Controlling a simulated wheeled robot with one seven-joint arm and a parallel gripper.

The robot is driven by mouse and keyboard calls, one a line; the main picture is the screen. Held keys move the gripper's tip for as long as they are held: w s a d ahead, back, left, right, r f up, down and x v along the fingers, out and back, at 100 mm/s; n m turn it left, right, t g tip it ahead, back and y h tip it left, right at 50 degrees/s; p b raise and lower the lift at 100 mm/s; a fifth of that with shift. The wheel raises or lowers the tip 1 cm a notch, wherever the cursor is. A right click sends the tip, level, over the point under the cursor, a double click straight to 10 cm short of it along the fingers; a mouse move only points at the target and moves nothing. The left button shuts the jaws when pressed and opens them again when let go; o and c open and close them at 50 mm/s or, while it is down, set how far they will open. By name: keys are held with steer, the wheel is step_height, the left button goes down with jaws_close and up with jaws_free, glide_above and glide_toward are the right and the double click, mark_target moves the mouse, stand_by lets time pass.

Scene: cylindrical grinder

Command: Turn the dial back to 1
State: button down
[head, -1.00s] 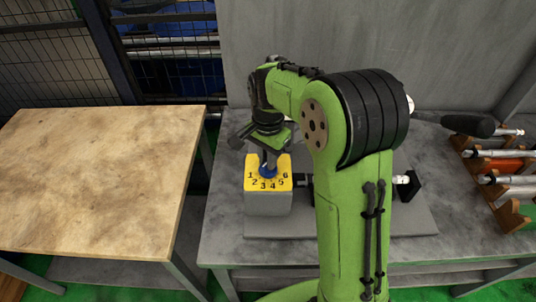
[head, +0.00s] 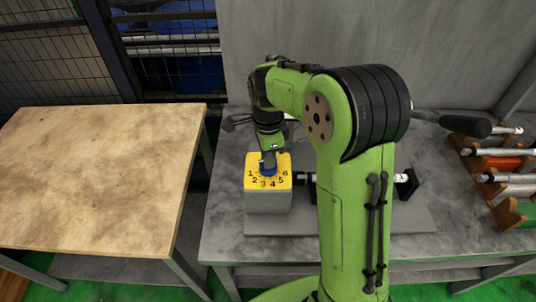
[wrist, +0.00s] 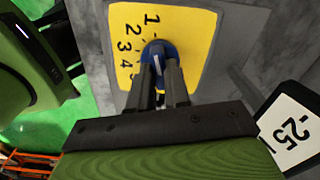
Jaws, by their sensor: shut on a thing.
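The blue dial (head: 267,171) sits on a yellow face plate (head: 283,182) on top of a grey box, with black numbers 1 to 6 around it. It also shows in the wrist view (wrist: 158,50), with 1, 2, 3 and 4 readable; the fingers cover the lower part of the plate. My gripper (wrist: 160,62) comes down on the dial from above and is shut on it, one finger on each side. A pale strip shows between the fingers. I cannot tell which number the dial points to.
The grey box (head: 268,203) stands on a grey plate on the metal workbench (head: 225,215). A label reading 25 (wrist: 296,130) lies at the right in the wrist view. A rack (head: 510,205) with metal rods is at the right. A wooden table (head: 95,180) with a clear top is at the left.

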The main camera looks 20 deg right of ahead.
stand_by(0.4)
steer(key=c, duration=1.1)
jaws_free()
step_height(320, 180, up, 16)
steer(key=p, duration=0.4)
steer(key=shift+p, duration=0.3)
steer(key=shift+s, duration=0.1)
